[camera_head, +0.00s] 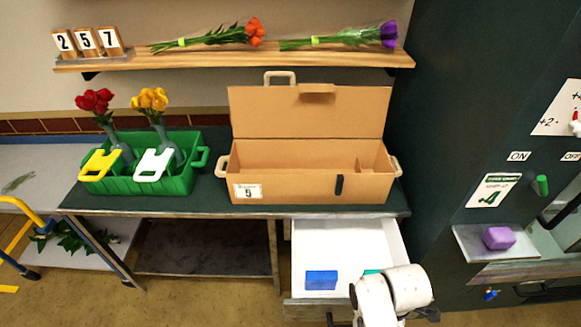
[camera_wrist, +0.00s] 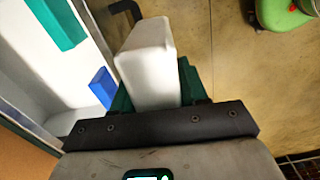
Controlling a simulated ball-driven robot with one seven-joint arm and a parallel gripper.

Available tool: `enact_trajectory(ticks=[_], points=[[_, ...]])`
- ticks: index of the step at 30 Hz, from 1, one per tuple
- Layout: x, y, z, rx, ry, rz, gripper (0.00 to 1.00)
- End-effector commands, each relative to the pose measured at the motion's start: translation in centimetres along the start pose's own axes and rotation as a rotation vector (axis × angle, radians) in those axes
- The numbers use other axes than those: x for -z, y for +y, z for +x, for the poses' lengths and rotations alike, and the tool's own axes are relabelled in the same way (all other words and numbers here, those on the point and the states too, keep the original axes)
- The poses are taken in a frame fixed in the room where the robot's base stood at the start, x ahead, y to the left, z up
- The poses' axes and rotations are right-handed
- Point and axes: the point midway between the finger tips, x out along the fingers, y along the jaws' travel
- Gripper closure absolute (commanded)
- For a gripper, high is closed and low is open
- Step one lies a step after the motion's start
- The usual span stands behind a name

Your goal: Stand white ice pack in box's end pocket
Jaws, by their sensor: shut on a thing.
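The white ice pack (camera_wrist: 148,62) is a pale block, held between the dark green fingers of my gripper (camera_wrist: 153,92) in the wrist view. It is beside the open drawer, over the floor in that view. In the head view my white arm is at the drawer's front right; gripper and pack are hidden there. The cardboard box (camera_head: 290,190) stands open on the counter, its lid raised at the back. A low divider (camera_head: 361,165) marks off an end pocket at its right; the pocket's floor is not visible.
The open white drawer (camera_head: 330,240) below the box holds a blue block (camera_head: 321,280) and a teal block (camera_wrist: 58,22). A green crate (camera_head: 150,180) with flower vases stands left of the box. A purple block (camera_head: 498,238) lies on a ledge at right.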

Motion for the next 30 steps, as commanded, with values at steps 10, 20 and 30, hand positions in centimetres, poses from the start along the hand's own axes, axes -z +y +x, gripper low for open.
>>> enact_trajectory(ticks=[10,20,30], points=[[-2.0,4.9,-2.4,-0.004,0.003,0.214,1.0],[-3.7,12.2,-7.5,-0.004,0.009,0.662,1.0],[-0.5,17.3,-13.1,0.002,0.009,1.224,1.0]])
